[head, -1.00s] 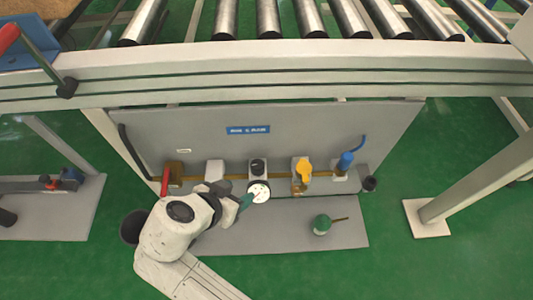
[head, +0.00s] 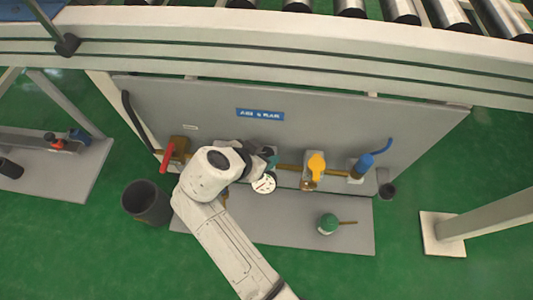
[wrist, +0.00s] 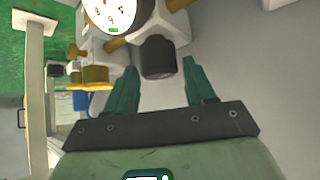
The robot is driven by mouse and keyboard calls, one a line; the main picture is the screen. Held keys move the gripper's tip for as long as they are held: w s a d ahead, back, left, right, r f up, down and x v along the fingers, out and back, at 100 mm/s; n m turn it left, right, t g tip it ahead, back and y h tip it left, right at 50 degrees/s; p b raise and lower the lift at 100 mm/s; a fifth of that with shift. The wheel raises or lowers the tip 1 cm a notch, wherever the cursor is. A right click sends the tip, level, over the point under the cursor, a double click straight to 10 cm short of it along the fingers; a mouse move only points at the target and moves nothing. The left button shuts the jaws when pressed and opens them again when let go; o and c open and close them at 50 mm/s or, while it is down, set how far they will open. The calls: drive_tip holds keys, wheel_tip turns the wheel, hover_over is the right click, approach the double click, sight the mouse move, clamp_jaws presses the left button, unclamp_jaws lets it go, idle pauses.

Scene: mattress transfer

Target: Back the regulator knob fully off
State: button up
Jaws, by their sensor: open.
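The regulator knob (wrist: 157,57) is a dark ribbed cylinder on a pale regulator body in the wrist view. The white-faced gauge (wrist: 112,14) is above and left of it there, and below the regulator in the head view (head: 264,184). My gripper (wrist: 160,72) is open, with its two green fingers on either side of the knob in the picture. A gap shows on each side, and I see no contact. How deep the fingers reach around the knob I cannot tell. In the head view my arm and gripper hide most of the regulator and knob.
A red lever (head: 168,157) is left on the pipe, a yellow handle (head: 317,164) and a blue fitting (head: 363,162) are right. The grey back panel (head: 330,125) stands under the roller conveyor. A dark bin (head: 146,203) and a green-topped object (head: 328,223) stand low.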

drive_tip(key=shift+x, duration=1)
drive_tip(key=c, duration=0.7)
